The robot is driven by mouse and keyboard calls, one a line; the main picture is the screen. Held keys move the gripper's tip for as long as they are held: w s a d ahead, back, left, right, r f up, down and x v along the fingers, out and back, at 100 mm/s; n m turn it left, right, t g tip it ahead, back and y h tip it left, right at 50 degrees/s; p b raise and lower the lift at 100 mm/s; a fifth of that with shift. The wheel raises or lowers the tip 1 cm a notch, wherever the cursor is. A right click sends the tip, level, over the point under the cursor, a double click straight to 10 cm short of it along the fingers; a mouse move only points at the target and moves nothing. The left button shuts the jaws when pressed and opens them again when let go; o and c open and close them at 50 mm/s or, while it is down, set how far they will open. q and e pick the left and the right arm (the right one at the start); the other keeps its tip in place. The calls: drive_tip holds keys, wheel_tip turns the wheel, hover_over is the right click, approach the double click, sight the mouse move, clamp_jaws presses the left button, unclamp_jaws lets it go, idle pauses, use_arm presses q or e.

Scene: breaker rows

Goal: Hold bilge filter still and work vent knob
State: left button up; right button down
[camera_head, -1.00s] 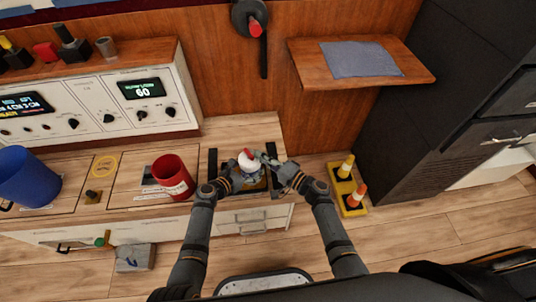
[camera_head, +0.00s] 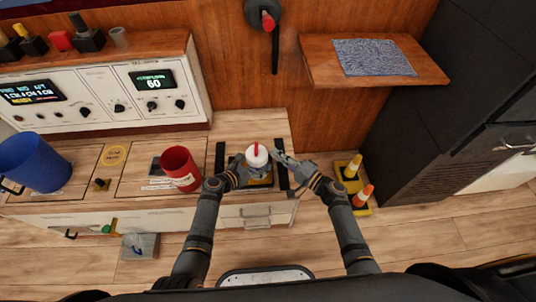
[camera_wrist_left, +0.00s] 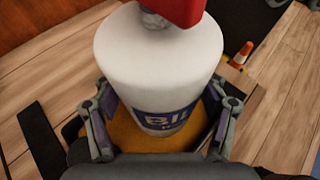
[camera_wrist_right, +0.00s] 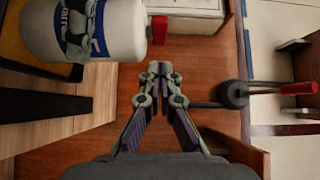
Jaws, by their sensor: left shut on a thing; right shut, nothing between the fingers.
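The bilge filter (camera_head: 258,160) is a white upright cylinder with a blue label, at the right end of the counter in the head view. Its red vent knob (camera_head: 256,147) is on top. My left gripper (camera_head: 249,173) is shut around the filter body, one finger on each side in the left wrist view (camera_wrist_left: 160,108). My right gripper (camera_head: 279,154) is shut and empty, just right of the filter and apart from the knob. In the right wrist view its closed fingertips (camera_wrist_right: 160,70) are clear of the filter (camera_wrist_right: 92,28) and the knob (camera_wrist_right: 158,30).
A red cup (camera_head: 181,170) and a blue bin (camera_head: 32,163) stand left along the counter. A wooden shelf with a cloth (camera_head: 372,57) juts from the wall at right. A red-ended wall lever (camera_head: 267,21) hangs behind.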

drive_tip(key=s+d, duration=0.1)
drive_tip(key=s, duration=0.9)
drive_tip(key=shift+d, duration=0.2)
drive_tip(key=c, duration=1.9)
unclamp_jaws()
drive_tip(key=shift+w+r, duration=0.1)
drive_tip(key=o, duration=1)
drive_tip(key=w+a+r+g+y, duration=0.1)
drive_tip(key=w+a+r+g, duration=0.1)
drive_tip(key=w+a+r+g+y, duration=0.1)
drive_tip(key=w+a+r+g, duration=0.1)
drive_tip(key=g, duration=0.1)
drive_tip(key=shift+y, duration=0.4)
drive_tip(key=o, duration=0.3)
drive_tip(key=w+r+g, duration=0.1)
drive_tip(key=w+m+g, duration=0.1)
drive_tip(key=g, duration=0.1)
drive_tip(key=shift+w+a+r+g+h, duration=0.15)
drive_tip(key=shift+a+r+g+h, duration=0.15)
drive_tip(key=shift+a+r, duration=0.05)
drive_tip(key=m+g+h, duration=0.3)
drive_tip(key=m+h, duration=0.3)
drive_tip(key=m, duration=0.3)
approach(257, 147)
drive_tip(key=x, duration=0.8)
drive_tip(key=shift+a+f, duration=0.15)
drive_tip(key=shift+a, duration=0.1)
drive_tip(key=shift+c, duration=0.2)
